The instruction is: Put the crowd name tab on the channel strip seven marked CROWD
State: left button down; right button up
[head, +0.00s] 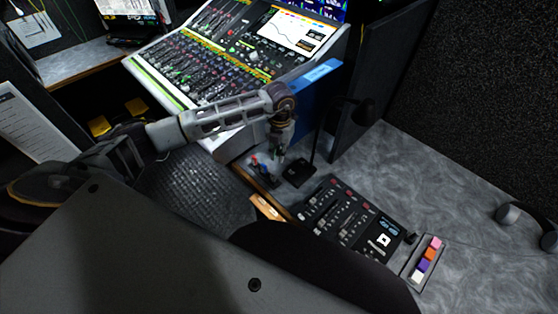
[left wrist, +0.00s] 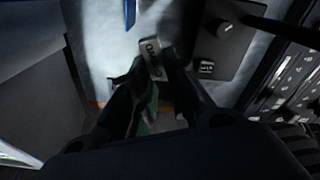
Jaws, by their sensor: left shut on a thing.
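My left gripper (head: 278,155) hangs over the left edge of the grey desk, close to a small holder with red and blue items. The tab is hidden or too small to make out in the head view. The large mixing console (head: 205,60) stands at the upper left. A smaller fader panel (head: 345,218) lies on the desk; I cannot read a strip marked CROWD on either. My right gripper is not in view.
A black desk lamp (head: 365,110) rises beside the gripper from a square base (head: 299,173). A blue binder (head: 312,95) stands behind. A tray (head: 407,283) of coloured blocks and headphones (head: 525,222) lie at right. The desk's middle right is clear.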

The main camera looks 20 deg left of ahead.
aim_at(279, 165)
pick_arm(q)
notch_tip(279, 165, down, 4)
jog(key=shift+r, duration=0.1)
jog(key=shift+f, duration=0.55)
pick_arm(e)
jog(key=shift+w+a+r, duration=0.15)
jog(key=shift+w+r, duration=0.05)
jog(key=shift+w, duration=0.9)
pick_arm(q)
jog(key=shift+f, duration=0.1)
jog(key=c, duration=1.7)
grip_release()
jog(key=shift+c, duration=0.2)
jog(key=shift+o, duration=0.3)
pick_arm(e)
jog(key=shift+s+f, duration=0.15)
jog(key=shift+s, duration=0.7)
